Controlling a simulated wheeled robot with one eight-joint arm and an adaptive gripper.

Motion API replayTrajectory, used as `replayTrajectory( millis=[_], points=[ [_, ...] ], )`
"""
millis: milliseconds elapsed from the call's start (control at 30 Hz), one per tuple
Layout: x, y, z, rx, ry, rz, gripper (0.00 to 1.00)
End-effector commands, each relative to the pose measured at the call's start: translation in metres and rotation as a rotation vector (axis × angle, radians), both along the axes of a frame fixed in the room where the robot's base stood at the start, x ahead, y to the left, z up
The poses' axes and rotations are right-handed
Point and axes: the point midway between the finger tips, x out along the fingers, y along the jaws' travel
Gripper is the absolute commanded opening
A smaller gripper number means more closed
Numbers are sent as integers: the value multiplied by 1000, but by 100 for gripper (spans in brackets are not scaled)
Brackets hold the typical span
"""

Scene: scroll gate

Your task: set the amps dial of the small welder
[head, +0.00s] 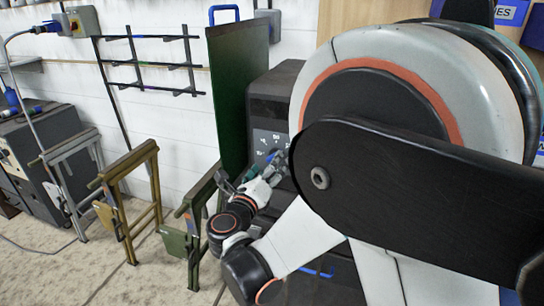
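A dark machine (275,95) stands in the middle, partly behind my arm. I take it to be the small welder, but no label confirms it. Its grey front panel (264,136) carries pale scale markings, with "50" the clearest. The dial itself is mostly hidden by my gripper, so its setting cannot be read. My gripper (268,164) is at the lower part of this panel, right by the dial. Whether it touches the dial, and whether its fingers are open or shut, is too small and covered to tell.
A dark green upright panel (240,90) stands just left of the machine. Several metal trestles (140,195) stand to the left on the pale floor (60,275). Another dark machine (40,140) is at far left. A wall rack (150,65) hangs behind. My arm covers the right side.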

Motion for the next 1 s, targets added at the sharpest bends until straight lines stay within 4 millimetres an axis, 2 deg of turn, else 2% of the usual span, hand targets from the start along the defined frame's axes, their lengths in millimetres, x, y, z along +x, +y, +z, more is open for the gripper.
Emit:
replayTrajectory(
  millis=[100, 233, 600, 633, 800, 833, 1000],
  points=[
    [17, -7, -1, 0, 0, -2, 67],
    [28, -11, -1, 0, 0, -1, 67],
    [33, -12, 0, 0, 0, 1, 67],
    [33, -12, 0, 0, 0, 1, 64],
    [33, -12, 0, 0, -1, 1, 26],
    [33, -12, 0, 0, -1, 1, 22],
    [33, -12, 0, -2, 0, 1, 22]
  ],
)
